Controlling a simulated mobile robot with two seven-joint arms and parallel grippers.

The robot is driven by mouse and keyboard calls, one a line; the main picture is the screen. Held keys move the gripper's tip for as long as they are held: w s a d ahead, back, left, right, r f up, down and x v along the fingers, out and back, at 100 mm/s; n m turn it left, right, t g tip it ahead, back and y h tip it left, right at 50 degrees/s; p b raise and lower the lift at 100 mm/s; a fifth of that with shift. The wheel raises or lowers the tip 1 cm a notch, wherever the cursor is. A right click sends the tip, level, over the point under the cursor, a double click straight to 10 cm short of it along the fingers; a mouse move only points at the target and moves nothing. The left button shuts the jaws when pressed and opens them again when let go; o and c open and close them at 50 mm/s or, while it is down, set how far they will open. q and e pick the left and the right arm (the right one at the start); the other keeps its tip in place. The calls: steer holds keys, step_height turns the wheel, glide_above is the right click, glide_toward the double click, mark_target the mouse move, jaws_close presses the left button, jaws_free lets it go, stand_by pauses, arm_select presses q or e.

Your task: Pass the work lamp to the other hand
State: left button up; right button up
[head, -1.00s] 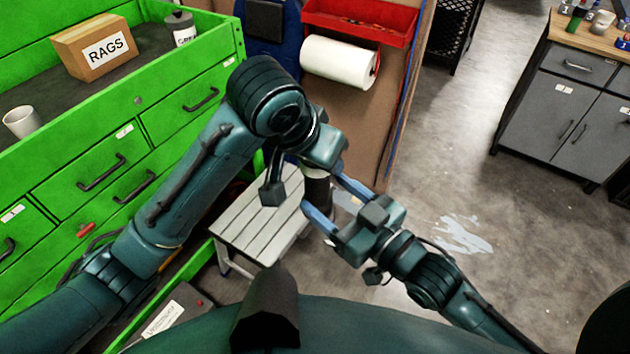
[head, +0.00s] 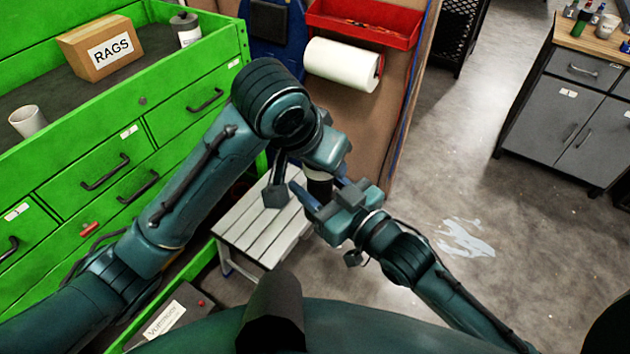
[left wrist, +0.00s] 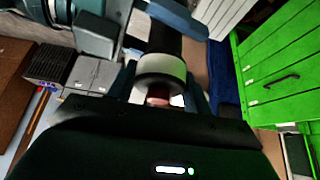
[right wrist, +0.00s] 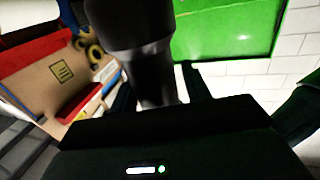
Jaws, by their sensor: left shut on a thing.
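The work lamp (head: 319,188) is a dark cylinder with a pale band, held below my left gripper (head: 323,160). In the left wrist view the lamp's pale band (left wrist: 160,72) sits between the left fingers (left wrist: 160,98), which are shut on it. My right gripper (head: 322,193) is open, with one blue finger on each side of the lamp's dark body. In the right wrist view the dark lamp body (right wrist: 140,55) stands between the right fingers (right wrist: 158,90), with a gap at its right side. Whether the other finger touches it cannot be told.
A grey slatted step stool (head: 262,232) stands below the grippers. A green drawer cabinet (head: 160,150) with a RAGS box (head: 98,48) fills the left. A paper roll (head: 342,65) hangs under a red tray (head: 365,20). Open floor (head: 480,190) lies to the right.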

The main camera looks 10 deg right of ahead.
arm_select(q)
steer(key=shift+w+d+r, duration=0.1)
arm_select(e)
steer(key=shift+s+a+r, duration=0.15)
steer(key=shift+s+a, duration=0.05)
steer(key=shift+a, duration=0.05)
steer(key=c, duration=0.7)
arm_select(q)
steer(key=o, duration=1.6)
arm_select(e)
steer(key=shift+w+d, duration=0.15)
